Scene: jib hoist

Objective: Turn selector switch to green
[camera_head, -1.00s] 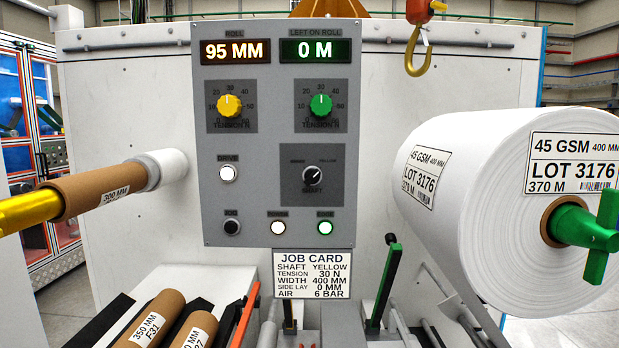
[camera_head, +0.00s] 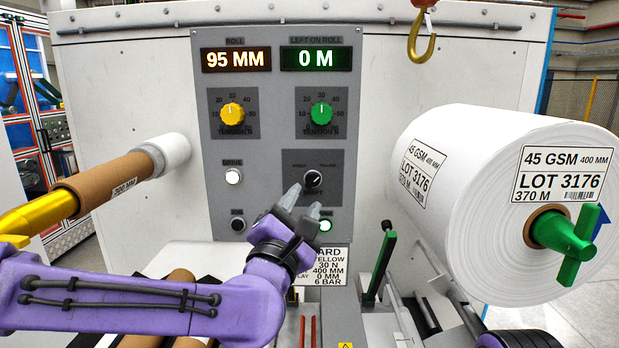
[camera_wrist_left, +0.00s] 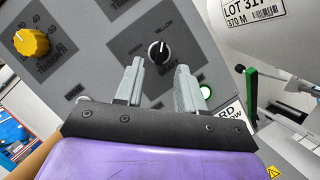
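The selector switch (camera_head: 313,179) is a black knob with a white pointer on a dark square plate, labelled SHAFT. It also shows in the wrist view (camera_wrist_left: 158,52). My left gripper (camera_head: 304,203) is in front of the panel, just below the switch. In the left wrist view (camera_wrist_left: 159,68) its two grey fingers are apart with nothing between them, and the knob appears just beyond the gap. My right gripper is not in view.
Yellow (camera_head: 232,115) and green (camera_head: 321,114) tension dials sit above the switch. A white DRIVE button (camera_head: 233,176) is left of it, and a lit green-ringed button (camera_head: 326,225) is below. A green lever (camera_head: 380,265) and large white roll (camera_head: 480,210) stand right. A hook (camera_head: 422,35) hangs above.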

